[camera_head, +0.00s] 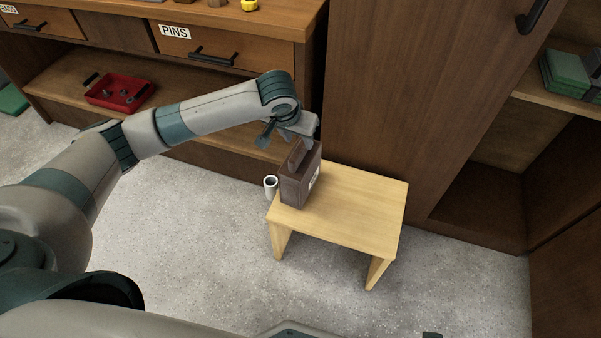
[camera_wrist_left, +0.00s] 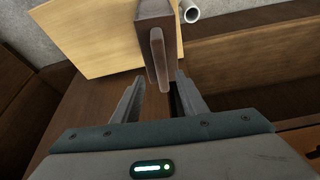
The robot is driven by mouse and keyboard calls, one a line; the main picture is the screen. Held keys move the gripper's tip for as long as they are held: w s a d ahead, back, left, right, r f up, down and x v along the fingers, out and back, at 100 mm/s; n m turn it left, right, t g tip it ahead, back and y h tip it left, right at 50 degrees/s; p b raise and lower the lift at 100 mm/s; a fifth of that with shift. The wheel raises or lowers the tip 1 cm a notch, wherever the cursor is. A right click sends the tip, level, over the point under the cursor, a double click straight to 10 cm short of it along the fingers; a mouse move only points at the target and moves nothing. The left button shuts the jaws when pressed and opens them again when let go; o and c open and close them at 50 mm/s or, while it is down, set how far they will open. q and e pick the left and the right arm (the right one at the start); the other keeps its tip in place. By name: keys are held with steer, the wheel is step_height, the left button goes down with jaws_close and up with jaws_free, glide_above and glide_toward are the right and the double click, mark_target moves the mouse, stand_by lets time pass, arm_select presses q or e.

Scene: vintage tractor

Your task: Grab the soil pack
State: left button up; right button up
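The soil pack, a dark brown box (camera_head: 296,190) with a handle on top and a pale label on one side, stands upright on a small light-wood table (camera_head: 360,205). My left gripper (camera_head: 301,141) is over the pack from above, at its handle. In the left wrist view, the handle (camera_wrist_left: 158,58) reaches between the two open fingers (camera_wrist_left: 160,84), with gaps on both sides. The pack body (camera_wrist_left: 154,10) is farther off. My right gripper is not seen.
A white cup or tube (camera_head: 270,186) is close to the pack's left side. A tall brown cabinet (camera_head: 420,90) stands behind the table. A drawer bench (camera_head: 240,50) with a red tray (camera_head: 120,92) on its shelf is at the left. The concrete floor in front is clear.

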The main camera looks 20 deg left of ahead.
mark_target(300, 146)
arm_select(q)
steer(key=shift+w+f, duration=0.3)
steer(key=shift+f, duration=0.35)
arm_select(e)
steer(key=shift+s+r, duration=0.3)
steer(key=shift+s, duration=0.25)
arm_select(q)
steer(key=shift+f, duration=0.15)
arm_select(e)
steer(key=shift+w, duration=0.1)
arm_select(q)
steer(key=shift+w+f, duration=0.1)
steer(key=shift+f, duration=0.15)
steer(key=x, duration=0.4)
steer(key=shift+a+b, duration=0.15)
steer(key=shift+b, duration=0.2)
steer(key=shift+w+f, duration=0.1)
steer(key=shift+f, duration=0.1)
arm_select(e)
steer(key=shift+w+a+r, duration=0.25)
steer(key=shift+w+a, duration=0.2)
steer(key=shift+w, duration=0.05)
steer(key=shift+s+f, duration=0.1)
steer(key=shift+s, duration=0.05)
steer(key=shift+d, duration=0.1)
